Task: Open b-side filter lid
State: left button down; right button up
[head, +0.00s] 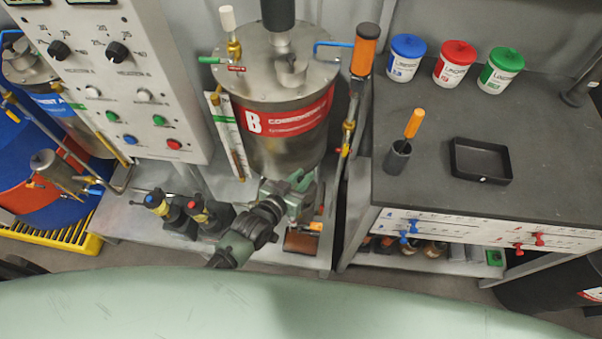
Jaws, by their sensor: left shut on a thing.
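The B tank (285,120) is a steel drum with a red band marked B, standing at the centre of the head view. My left gripper (301,196) is in front of its lower right side, shut on what appears to be the b-side filter lid. The gripper covers the lid and most of the filter, so I cannot make out whether the lid is lifted or turned. An orange handle (315,227) and a brown block (301,243) show just below the gripper. My right gripper is not in view.
Two small pumps (188,212) sit left of my gripper. The dark table (440,195) at right bears a black tray (481,160), an orange-handled tool (413,124) and three lidded tubs.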

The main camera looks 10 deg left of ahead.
pick_arm(q)
jog(key=shift+w+r+g+p, duration=0.4)
jog(key=shift+w+g+p, duration=0.1)
jog(key=shift+p, duration=0.25)
jog(key=shift+w+f+n+g+p, duration=0.2)
jog(key=shift+w+n+g+p, duration=0.15)
jog(key=shift+g+p, duration=0.25)
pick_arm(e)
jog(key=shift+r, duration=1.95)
pick_arm(q)
jog(key=c, duration=1.3)
grip_release()
jog(key=shift+v, duration=3.85)
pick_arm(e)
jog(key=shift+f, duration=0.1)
pick_arm(q)
jog(key=shift+s, duration=0.1)
